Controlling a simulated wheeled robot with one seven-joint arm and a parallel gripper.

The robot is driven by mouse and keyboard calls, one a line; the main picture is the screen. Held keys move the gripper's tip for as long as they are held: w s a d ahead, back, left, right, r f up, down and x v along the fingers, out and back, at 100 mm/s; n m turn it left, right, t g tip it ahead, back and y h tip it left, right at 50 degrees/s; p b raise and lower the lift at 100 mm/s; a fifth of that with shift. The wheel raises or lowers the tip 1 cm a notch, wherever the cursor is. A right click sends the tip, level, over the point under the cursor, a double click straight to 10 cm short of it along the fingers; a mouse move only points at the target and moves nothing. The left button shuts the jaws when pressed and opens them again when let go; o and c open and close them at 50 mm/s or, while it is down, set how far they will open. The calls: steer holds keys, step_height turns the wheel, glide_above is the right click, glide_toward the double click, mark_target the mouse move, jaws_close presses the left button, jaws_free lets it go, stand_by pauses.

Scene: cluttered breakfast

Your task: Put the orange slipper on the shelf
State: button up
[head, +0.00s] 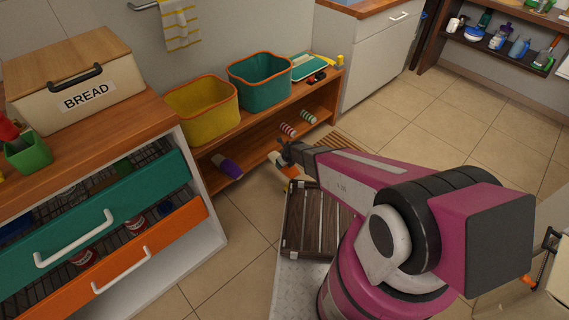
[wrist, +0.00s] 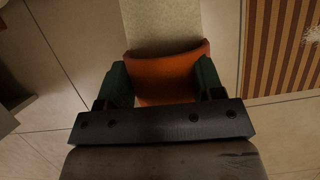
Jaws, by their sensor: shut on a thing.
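The orange slipper (wrist: 166,75), with a beige sole, is between the two fingers of my gripper (wrist: 163,82) in the wrist view. In the head view, my gripper (head: 284,157) is in front of the low wooden shelf (head: 262,149), and part of the orange slipper (head: 290,171) shows just below it. The fingers are shut on the slipper, whose far end runs out of the wrist view. On the lower board are a purple slipper (head: 228,167) at the left and striped footwear (head: 288,130) farther right.
A yellow bin (head: 205,112) and a teal bin (head: 262,92) stand on the shelf's top. A striped mat (wrist: 282,45) lies on the floor. Open teal (head: 105,215) and orange (head: 120,262) drawers jut out at the left. A dark slatted crate (head: 312,222) sits below my arm.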

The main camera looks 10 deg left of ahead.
steer(key=shift+w+a+f, duration=0.3)
steer(key=shift+w+a, duration=2.1)
steer(key=shift+a, duration=0.4)
steer(key=shift+w+a+f, duration=0.3)
steer(key=shift+w+a, duration=2.1)
steer(key=shift+a, duration=0.35)
steer(key=shift+w+a+f, duration=0.3)
steer(key=shift+w+a, duration=2.1)
steer(key=shift+a, duration=0.4)
steer(key=shift+f, duration=0.55)
steer(key=o, duration=1.2)
steer(key=shift+s+d+r, duration=0.4)
steer(key=shift+s+d, duration=0.35)
steer(key=s+d+f, duration=0.5)
steer(key=s+d, duration=0.3)
steer(key=d, duration=0.1)
steer(key=shift+s+f, duration=0.25)
steer(key=shift+s, duration=0.15)
steer(key=shift+d, duration=0.1)
